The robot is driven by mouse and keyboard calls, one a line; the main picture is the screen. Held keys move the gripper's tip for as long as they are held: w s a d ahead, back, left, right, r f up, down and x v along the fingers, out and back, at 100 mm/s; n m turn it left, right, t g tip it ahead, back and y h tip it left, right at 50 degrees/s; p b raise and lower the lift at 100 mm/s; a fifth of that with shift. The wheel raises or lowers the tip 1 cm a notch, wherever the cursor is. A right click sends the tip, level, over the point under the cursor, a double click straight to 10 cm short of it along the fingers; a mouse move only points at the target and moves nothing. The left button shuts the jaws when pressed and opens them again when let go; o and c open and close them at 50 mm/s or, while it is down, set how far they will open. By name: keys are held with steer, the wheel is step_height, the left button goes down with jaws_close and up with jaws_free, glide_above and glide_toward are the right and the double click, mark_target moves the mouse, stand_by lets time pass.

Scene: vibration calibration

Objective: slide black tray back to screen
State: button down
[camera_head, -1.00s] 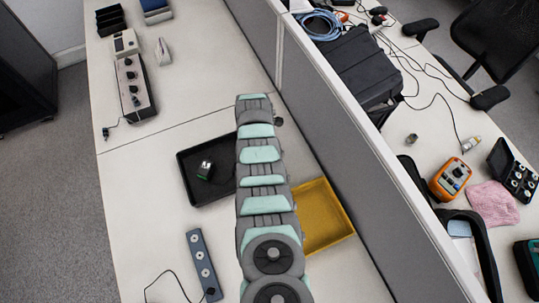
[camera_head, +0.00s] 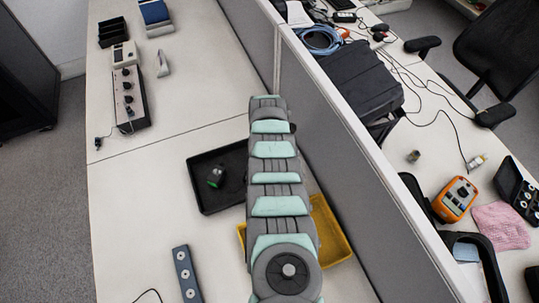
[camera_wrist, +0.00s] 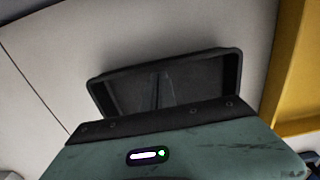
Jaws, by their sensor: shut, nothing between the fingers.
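The black tray (camera_head: 228,198) lies flat on the table, left of my arm, which hides its right side. A small dark object with a green face (camera_head: 216,177) is in it. The screen (camera_head: 335,155) is the grey upright panel to the right, with my arm between it and the visible part of the tray. In the wrist view, the black tray's rim (camera_wrist: 165,62) shows just beyond my gripper (camera_wrist: 156,96). My gripper is shut and empty; its fingers are dark and hard to make out against the tray. Contact with the tray cannot be told.
A yellow tray (camera_head: 333,238) lies partly under my arm against the screen side; it also shows in the wrist view (camera_wrist: 292,70). A blue-grey strip with round sockets (camera_head: 186,275) lies in front. A control box (camera_head: 129,95) stands at the back left.

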steer(key=a+p, duration=0.1)
steer(key=s+a, duration=0.1)
steer(key=r+p, duration=0.1)
steer(key=shift+s+a+p, duration=0.25)
steer(key=shift+a+p, duration=0.05)
steer(key=shift+a, duration=0.1)
step_height(320, 180, up, 9)
steer(key=p, duration=0.2)
steer(key=shift+n, duration=0.3)
steer(key=s+a, duration=0.1)
steer(key=a, duration=0.4)
steer(key=s+a, duration=0.2)
steer(key=a, duration=0.3)
steer(key=s+a, duration=0.2)
steer(key=a, duration=0.3)
steer(key=shift+a+f, duration=0.2)
steer(key=shift+a, duration=0.15)
steer(key=s+a, duration=0.8)
steer(key=a, duration=0.3)
step_height(320, 180, down, 10)
steer(key=shift+s+a+f+b, duration=0.1)
steer(key=shift+f+b, duration=0.1)
steer(key=shift+b, duration=1)
steer(key=w+d, duration=0.1)
steer(key=d, duration=0.1)
steer(key=shift+w+d, duration=0.35)
steer(key=shift+w, duration=0.05)
steer(key=shift+w+d+f, duration=0.1)
steer(key=shift+w+d, duration=0.05)
steer(key=shift+d, duration=0.35)
